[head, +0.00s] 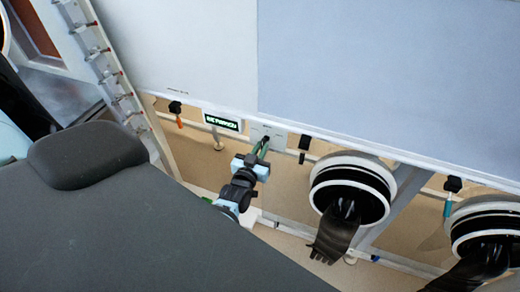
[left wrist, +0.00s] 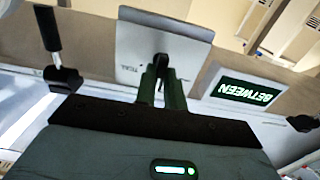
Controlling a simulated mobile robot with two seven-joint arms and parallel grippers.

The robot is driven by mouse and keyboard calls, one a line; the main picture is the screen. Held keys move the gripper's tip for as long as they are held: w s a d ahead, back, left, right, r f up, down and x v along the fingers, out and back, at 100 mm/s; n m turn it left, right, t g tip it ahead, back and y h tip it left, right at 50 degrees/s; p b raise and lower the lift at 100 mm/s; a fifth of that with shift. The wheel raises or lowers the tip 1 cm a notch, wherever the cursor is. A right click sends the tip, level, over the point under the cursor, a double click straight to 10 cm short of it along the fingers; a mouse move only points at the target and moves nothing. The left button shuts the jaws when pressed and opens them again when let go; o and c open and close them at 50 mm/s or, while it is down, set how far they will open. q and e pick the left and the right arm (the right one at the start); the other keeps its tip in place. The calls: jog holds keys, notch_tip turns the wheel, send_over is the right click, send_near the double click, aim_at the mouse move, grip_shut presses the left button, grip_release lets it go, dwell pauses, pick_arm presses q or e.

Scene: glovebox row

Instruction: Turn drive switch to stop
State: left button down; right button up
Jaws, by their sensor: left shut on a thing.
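The drive switch is a dark knob (left wrist: 160,64) on a light grey plate (left wrist: 136,43) with small lettering. In the head view the plate (head: 277,131) sits on the rail below the big pale panels. My left gripper (head: 263,148) reaches up to the plate from below. In the left wrist view its two green fingers (left wrist: 162,82) are shut on the knob, which they partly hide. A small display (left wrist: 247,91) beside the plate shows green letters reading BETWEEN; it also shows in the head view (head: 222,121). My right gripper is not in view.
Round glove ports (head: 322,178) with black gloves (head: 333,236) hanging out stand right of my left gripper. Black-clamped handles (head: 174,108) hang along the rail, one near the plate (head: 305,143). A ladder-like rack (head: 112,75) stands at upper left.

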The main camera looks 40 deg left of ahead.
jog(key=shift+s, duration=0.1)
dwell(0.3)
pick_arm(q)
jog(key=c, duration=1.6)
grip_release()
jog(key=shift+o, duration=0.6)
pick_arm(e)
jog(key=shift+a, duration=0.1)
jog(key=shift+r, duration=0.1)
